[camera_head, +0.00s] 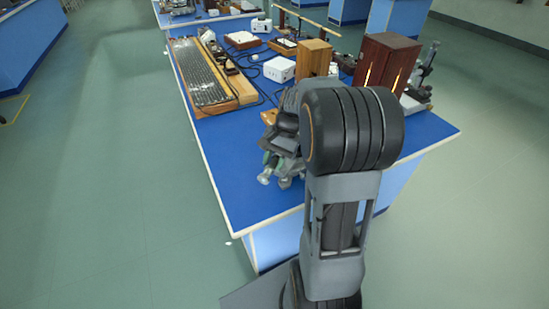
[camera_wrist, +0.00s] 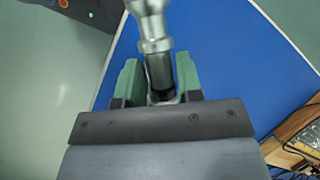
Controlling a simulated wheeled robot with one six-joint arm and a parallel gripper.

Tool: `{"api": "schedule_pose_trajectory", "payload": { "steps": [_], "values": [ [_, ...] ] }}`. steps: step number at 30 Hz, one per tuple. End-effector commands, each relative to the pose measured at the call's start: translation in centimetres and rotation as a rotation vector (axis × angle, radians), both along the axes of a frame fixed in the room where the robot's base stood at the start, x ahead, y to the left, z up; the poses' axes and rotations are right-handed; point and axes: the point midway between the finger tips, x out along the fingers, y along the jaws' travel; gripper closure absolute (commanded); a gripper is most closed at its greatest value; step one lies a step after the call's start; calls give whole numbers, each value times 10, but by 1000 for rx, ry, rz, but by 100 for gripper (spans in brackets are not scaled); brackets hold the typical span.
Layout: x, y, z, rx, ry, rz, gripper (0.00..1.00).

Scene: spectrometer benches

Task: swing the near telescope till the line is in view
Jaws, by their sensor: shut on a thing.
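The near telescope (camera_wrist: 152,25) shows in the wrist view as a silver tube with a dark section, running from the top edge down between my fingers. My gripper (camera_wrist: 157,72) is shut on its dark section, one green finger on each side. In the head view my gripper (camera_head: 272,160) is low over the near part of the blue bench (camera_head: 235,190), with silver metal parts beside the fingers. My arm hides most of the instrument there. No eyepiece image or spectral line shows in either view.
A dark wooden box (camera_head: 386,60) with glowing slits and a lighter wooden box (camera_head: 312,58) stand behind my arm. A long wood-framed panel (camera_head: 198,75) lies along the bench's left side. A white box (camera_head: 279,69) and cables lie between. The bench's near left is clear.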

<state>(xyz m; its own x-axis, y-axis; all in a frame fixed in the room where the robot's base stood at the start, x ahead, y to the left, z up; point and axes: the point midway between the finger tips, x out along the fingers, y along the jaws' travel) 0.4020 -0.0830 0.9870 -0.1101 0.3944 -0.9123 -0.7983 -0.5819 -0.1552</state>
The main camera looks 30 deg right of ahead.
Motion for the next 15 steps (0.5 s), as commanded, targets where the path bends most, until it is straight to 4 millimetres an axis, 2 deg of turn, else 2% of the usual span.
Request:
{"api": "schedule_pose_trajectory", "payload": {
  "steps": [8,9,14,15],
  "values": [
    [1,-1,1,-3,-5,-3,100],
    [1,-2,1,-3,-6,-3,64],
    [1,-1,1,-2,-4,-4,48],
    [1,-1,1,-2,-4,-4,48]
  ]
}}
